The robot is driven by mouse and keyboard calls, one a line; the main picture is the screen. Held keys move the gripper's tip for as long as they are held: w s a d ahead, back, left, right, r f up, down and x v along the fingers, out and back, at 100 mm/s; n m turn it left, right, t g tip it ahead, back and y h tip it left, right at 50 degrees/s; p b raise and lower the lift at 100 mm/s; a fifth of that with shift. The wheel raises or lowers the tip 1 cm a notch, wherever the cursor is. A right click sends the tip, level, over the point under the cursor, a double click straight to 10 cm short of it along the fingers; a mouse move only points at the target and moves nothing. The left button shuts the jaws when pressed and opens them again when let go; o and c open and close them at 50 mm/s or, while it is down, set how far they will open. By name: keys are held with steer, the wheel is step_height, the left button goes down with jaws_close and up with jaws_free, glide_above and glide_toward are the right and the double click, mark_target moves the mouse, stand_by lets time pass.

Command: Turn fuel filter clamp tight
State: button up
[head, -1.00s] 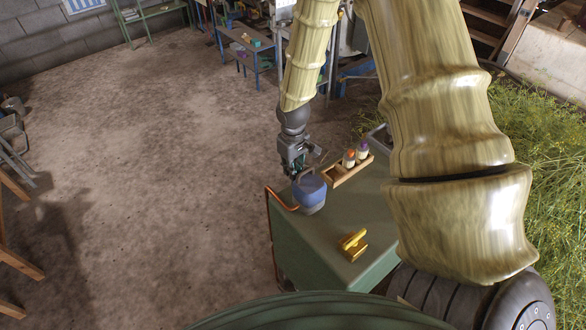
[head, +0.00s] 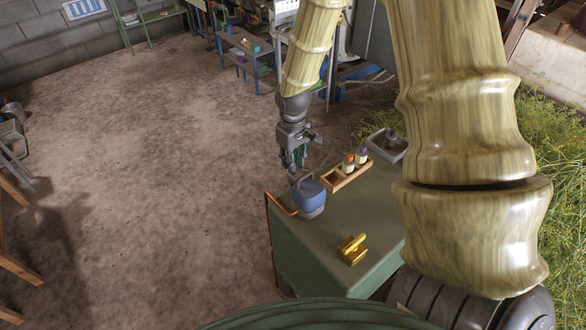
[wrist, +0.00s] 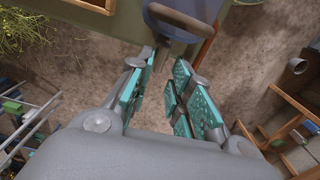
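A blue round canister (head: 309,198) with a grey band stands at the far left corner of the green bench top (head: 325,230). A dull brown-grey bar-like handle (wrist: 181,18) arches over it, and an orange hose (head: 281,205) runs from its left side. I take this to be the fuel filter with its clamp handle, but cannot be sure. In the wrist view the canister (wrist: 178,46) is at the top middle, beyond my fingertips. My gripper (head: 293,166) is just behind it, pointing down. In the wrist view my gripper (wrist: 163,72) has its teal-padded fingers apart, with nothing between them.
A wooden tray (head: 347,177) with small bottles (head: 349,161) stands right of the canister. A grey basin (head: 386,146) is behind it. A yellow brass fitting (head: 352,249) lies nearer on the bench. The floor (head: 150,170) to the left is open.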

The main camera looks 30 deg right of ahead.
step_height(320, 180, up, 6)
stand_by(0.4)
steer(key=shift+d+r, duration=0.1)
steer(key=shift+s, duration=0.1)
stand_by(0.4)
